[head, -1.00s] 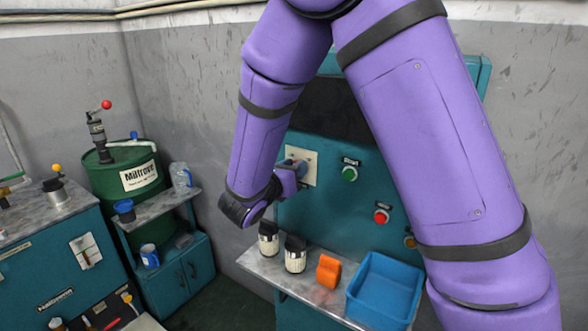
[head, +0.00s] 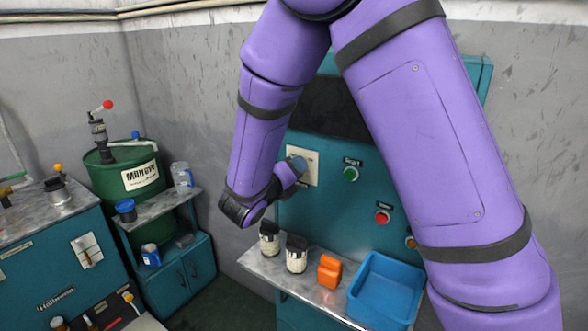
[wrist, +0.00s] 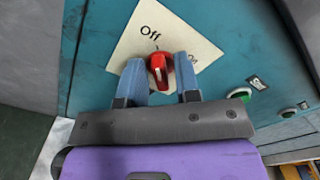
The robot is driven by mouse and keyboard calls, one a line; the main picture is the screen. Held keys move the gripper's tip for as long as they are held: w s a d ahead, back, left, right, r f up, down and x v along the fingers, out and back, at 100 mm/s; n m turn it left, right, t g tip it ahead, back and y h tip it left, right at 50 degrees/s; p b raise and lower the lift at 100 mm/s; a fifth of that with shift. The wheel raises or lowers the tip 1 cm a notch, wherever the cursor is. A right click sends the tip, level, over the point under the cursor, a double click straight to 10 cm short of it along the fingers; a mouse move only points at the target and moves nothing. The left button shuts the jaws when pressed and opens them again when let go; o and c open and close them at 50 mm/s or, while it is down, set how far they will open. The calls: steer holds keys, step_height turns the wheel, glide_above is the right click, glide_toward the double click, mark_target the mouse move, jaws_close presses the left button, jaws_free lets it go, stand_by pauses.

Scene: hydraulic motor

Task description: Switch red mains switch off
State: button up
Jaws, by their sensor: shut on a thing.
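The red mains switch (wrist: 158,68) is a small red rotary knob on a cream plate (wrist: 127,52) marked "Off" at upper left and "On" at right. In the wrist view the knob stands roughly upright, its top below and near the "Off" text. My gripper (wrist: 161,76) has its two blue-grey fingers on either side of the knob, shut on it. In the head view my gripper (head: 297,165) is at the plate (head: 311,167) on the teal panel, and it hides the red knob there.
A green Start button (head: 351,174) and a red button (head: 382,217) sit right of the plate. Below, a shelf (head: 262,268) holds two jars (head: 297,260), an orange block (head: 329,272) and a blue bin (head: 385,290). A green drum (head: 125,195) stands at left.

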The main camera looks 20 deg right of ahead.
stand_by(0.4)
steer(key=o, duration=0.6)
steer(key=shift+a, duration=0.1)
steer(key=v, duration=1)
steer(key=shift+s+a, duration=0.25)
